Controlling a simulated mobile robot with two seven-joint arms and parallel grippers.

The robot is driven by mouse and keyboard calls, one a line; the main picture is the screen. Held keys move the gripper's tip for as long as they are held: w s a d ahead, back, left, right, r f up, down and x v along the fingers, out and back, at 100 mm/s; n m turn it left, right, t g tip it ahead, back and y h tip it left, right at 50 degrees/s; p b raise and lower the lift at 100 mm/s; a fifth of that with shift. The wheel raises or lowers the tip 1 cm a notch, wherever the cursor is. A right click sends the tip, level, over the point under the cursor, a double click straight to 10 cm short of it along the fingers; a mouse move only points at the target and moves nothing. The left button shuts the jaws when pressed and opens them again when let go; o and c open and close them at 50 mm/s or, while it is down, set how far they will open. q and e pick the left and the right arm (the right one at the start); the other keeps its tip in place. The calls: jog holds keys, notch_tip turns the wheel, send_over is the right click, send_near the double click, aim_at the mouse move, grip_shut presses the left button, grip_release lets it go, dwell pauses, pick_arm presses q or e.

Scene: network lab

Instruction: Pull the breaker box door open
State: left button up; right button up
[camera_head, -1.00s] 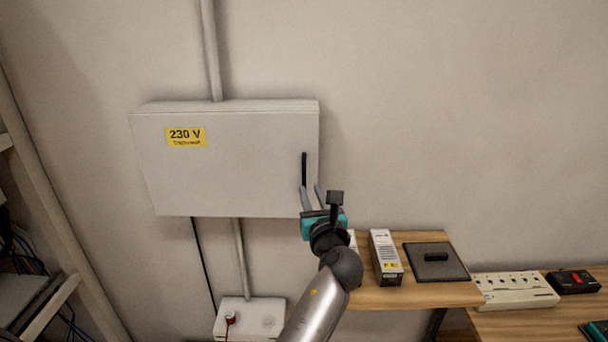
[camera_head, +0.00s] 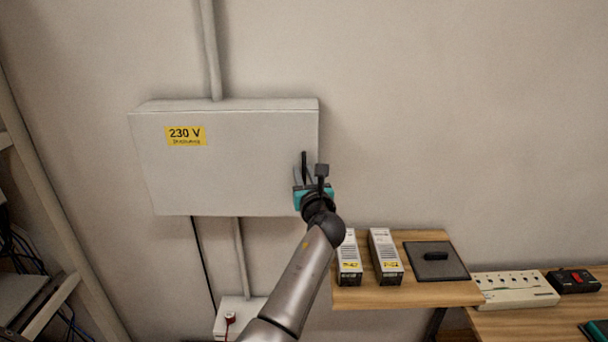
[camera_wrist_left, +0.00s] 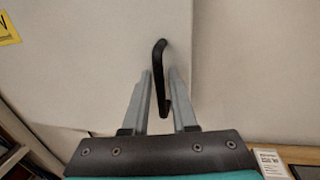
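The breaker box (camera_head: 230,155) is a pale grey box on the wall with a yellow 230 V label, and its door looks shut. A black upright handle (camera_head: 304,160) sits near the door's right edge. My left gripper (camera_head: 305,174) is at the handle's lower part. In the left wrist view, the two grey fingers (camera_wrist_left: 160,72) are apart on either side of the handle (camera_wrist_left: 160,52), with a visible gap to it. The fingers partly hide the handle's lower end in the head view. My right gripper is not in view.
A wooden shelf (camera_head: 440,293) at the lower right holds two white boxes (camera_head: 385,258) and a dark plate (camera_head: 437,270). A power strip (camera_head: 515,290) lies further right. A rack (camera_head: 40,180) stands at the left. A conduit (camera_head: 210,50) runs above the box.

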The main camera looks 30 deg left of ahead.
pick_arm(q)
grip_shut()
dwell(1.3)
